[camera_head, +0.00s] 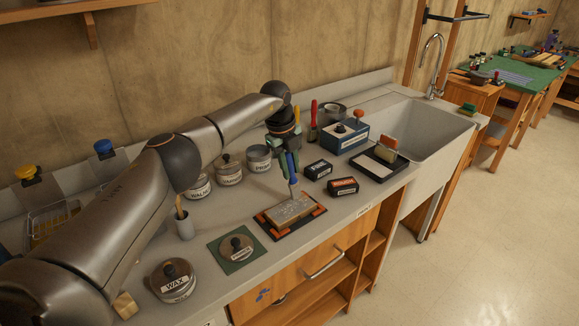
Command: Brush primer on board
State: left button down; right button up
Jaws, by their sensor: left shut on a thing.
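My left gripper (290,160) is above the board, pointing down, shut on a brush (292,176) with a blue handle. The brush points down, its lower end at the far part of the board (288,213). I cannot tell whether its bristles touch. The board is greyish and lies flat on a dark tray with orange parts (268,228). A grey tin (259,159), its label starting "PRI", stands behind to the left without a visible lid. A labelled round lid with a knob (236,246) lies on a green mat (217,258). My right gripper is out of view.
Tins labelled varnish (229,172) and walnut (198,188) stand behind the board. A wax tin (173,281) is at front left, a cup (184,227) behind it. Two black boxes (343,187), a roller tray (378,165) and a sink (414,130) are to the right.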

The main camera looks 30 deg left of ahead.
pick_arm(q)
jog(key=shift+f, duration=0.35)
dwell(0.3)
jog(key=shift+w+b, duration=0.1)
jog(key=shift+b, duration=0.3)
dwell(1.4)
jog(key=shift+r, duration=0.15)
jog(key=shift+r+p, duration=0.2)
jog(key=shift+p, duration=0.45)
